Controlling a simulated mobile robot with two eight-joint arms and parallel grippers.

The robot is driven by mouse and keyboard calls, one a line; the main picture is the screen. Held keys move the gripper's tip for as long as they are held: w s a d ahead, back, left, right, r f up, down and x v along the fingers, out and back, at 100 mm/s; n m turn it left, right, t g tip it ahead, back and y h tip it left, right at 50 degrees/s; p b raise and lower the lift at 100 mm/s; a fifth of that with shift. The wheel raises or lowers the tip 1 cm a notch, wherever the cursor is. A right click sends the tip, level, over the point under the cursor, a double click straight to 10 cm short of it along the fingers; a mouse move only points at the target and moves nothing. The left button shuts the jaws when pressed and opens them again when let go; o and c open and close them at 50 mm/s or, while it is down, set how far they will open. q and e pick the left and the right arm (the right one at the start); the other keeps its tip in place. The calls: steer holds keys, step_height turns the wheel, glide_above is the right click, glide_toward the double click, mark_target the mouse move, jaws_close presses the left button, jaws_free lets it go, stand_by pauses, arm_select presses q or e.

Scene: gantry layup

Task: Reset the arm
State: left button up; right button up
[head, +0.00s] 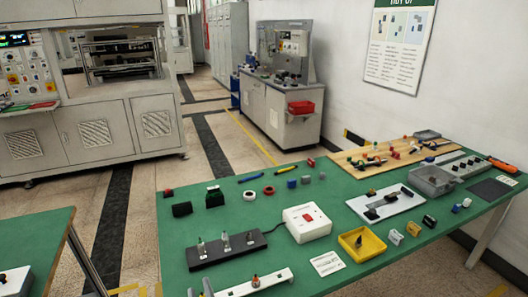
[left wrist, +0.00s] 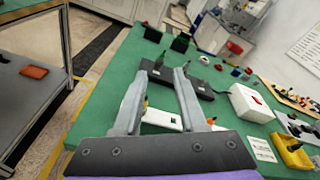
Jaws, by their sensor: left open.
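My left gripper (left wrist: 158,80) is open and empty in the left wrist view, its two grey fingers apart and pointing over the green table (left wrist: 105,108). In the head view only the fingertips of the left gripper (head: 199,289) show at the bottom edge. They are just left of a white strip (head: 262,284) with a small dark and orange part on it. Behind them lies a black block (head: 220,252) with several upright pegs. My right gripper is in neither view.
A white box with a red button (head: 307,223), a yellow bin (head: 361,245), a grey tray (head: 432,181) and a wooden board (head: 380,152) stand on the table. Small parts lie along its far edge. Open green surface lies around the white box.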

arm_select(q)
steer(key=s+a+f+n+g+b, duration=0.4)
steer(key=s+a+f+n+g, duration=0.4)
steer(key=f+n, duration=0.5)
steer(key=s+d+f+n+g+h+b, duration=0.2)
steer(key=s+d+f+n+h+b, duration=0.3)
steer(key=s+n, duration=0.65)
arm_select(e)
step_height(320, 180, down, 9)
steer(key=p, duration=0.1)
arm_select(q)
steer(key=w+r+n+p, duration=0.1)
steer(key=w+r+p, duration=0.3)
steer(key=r+p, duration=1)
steer(key=shift+d+r+n, duration=0.25)
steer(key=shift+r+n, duration=0.1)
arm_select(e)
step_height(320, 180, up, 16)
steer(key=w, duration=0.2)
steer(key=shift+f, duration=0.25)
arm_select(q)
steer(key=shift+s, duration=0.25)
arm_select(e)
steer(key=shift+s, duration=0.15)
arm_select(q)
steer(key=shift+w, duration=0.1)
